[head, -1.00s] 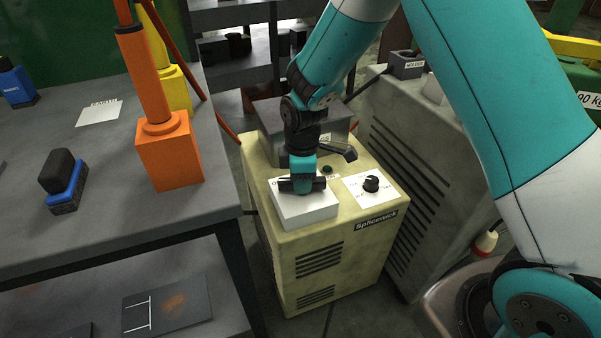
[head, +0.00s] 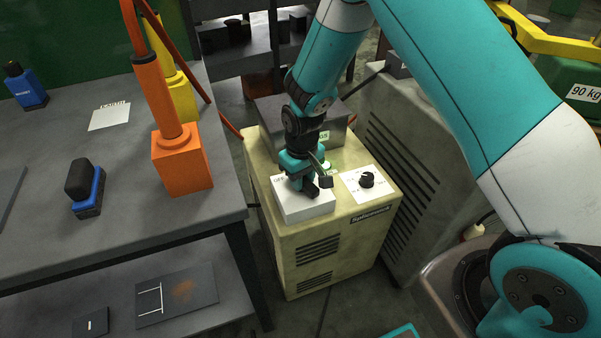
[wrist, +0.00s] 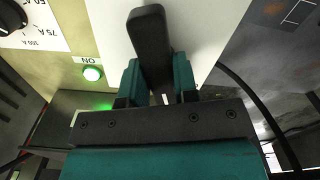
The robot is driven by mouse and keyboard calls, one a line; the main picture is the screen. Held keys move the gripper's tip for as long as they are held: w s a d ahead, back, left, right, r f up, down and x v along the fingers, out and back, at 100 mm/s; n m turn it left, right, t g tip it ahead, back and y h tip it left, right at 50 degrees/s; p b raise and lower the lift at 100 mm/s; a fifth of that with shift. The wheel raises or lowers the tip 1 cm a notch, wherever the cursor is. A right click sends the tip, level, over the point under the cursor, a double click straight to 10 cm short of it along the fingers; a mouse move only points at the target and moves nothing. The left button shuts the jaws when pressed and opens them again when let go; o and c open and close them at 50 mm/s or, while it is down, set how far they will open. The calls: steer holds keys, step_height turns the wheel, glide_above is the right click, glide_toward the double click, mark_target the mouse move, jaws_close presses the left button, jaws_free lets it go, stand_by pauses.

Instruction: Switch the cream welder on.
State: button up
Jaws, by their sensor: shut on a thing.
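The cream welder (head: 330,245) stands on the floor right of the workbench. On its top is a white switch plate (head: 303,209) with a black switch handle, seen clearly in the wrist view (wrist: 150,38). My gripper (head: 306,182) is down over the plate, its teal fingers closed on both sides of the handle (wrist: 157,80). A round lamp (wrist: 92,73) beside the label "ON" glows green. In the head view, my gripper hides part of the handle and plate.
A black dial (head: 367,180) on a white scale sits right of the switch. A grey box (head: 290,118) is at the welder's back. A grey cabinet (head: 405,150) stands close on the right. The workbench (head: 120,225) holds an orange block-based post (head: 182,165).

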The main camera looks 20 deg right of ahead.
steer(key=shift+m+p, duration=0.6)
steer(key=shift+m, duration=1.1)
steer(key=o, duration=0.9)
step_height(320, 180, up, 17)
steer(key=shift+r+p, duration=0.2)
steer(key=shift+p, duration=0.9)
